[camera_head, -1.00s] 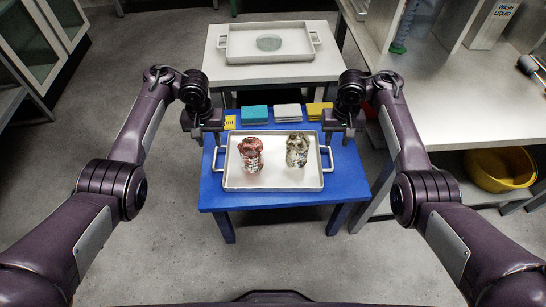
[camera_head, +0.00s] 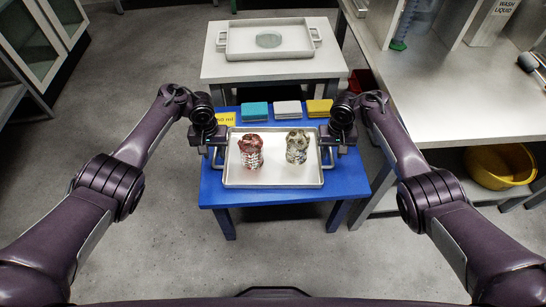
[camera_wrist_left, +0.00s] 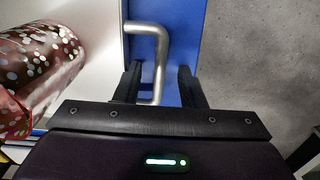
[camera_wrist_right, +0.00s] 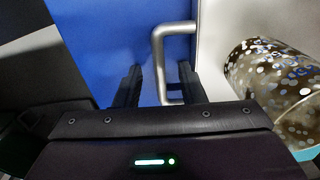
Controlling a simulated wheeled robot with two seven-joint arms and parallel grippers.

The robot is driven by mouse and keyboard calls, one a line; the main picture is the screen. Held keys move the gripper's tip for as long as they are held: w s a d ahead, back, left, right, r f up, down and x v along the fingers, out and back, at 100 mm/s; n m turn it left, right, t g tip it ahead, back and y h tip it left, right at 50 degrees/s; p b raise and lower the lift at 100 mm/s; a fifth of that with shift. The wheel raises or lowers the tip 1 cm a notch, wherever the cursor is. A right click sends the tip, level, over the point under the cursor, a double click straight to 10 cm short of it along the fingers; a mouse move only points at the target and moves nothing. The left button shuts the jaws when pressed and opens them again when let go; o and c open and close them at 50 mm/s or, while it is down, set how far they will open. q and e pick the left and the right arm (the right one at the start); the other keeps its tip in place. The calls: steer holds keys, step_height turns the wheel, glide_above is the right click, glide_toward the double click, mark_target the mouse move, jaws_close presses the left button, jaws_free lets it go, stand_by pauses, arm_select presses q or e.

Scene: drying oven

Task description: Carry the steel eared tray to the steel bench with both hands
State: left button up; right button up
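A shallow eared tray (camera_head: 273,182) with steel bar handles rests on the blue table (camera_head: 345,190). A red patterned bundle (camera_head: 250,152) and a brown-and-white patterned bundle (camera_head: 297,147) stand on it. My left gripper (camera_head: 214,164) is at the tray's left handle. In the left wrist view its open fingers (camera_wrist_left: 158,85) stand either side of the handle bar (camera_wrist_left: 150,28), with gaps visible. My right gripper (camera_head: 332,164) is at the right handle. In the right wrist view its open fingers (camera_wrist_right: 160,85) straddle the handle bar (camera_wrist_right: 172,28), also with gaps.
A pale bench (camera_head: 225,70) behind the blue table bears another eared tray (camera_head: 235,48) with a round glassy disc (camera_head: 268,40). Turquoise (camera_head: 255,111), pale (camera_head: 287,109) and yellow (camera_head: 319,107) blocks lie behind my tray. A long counter (camera_head: 440,110) with a yellow basin (camera_head: 498,165) below stands right.

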arm_select(q)
jaws_close()
arm_select(e)
jaws_close()
arm_select(q)
steer(key=shift+w, duration=0.1)
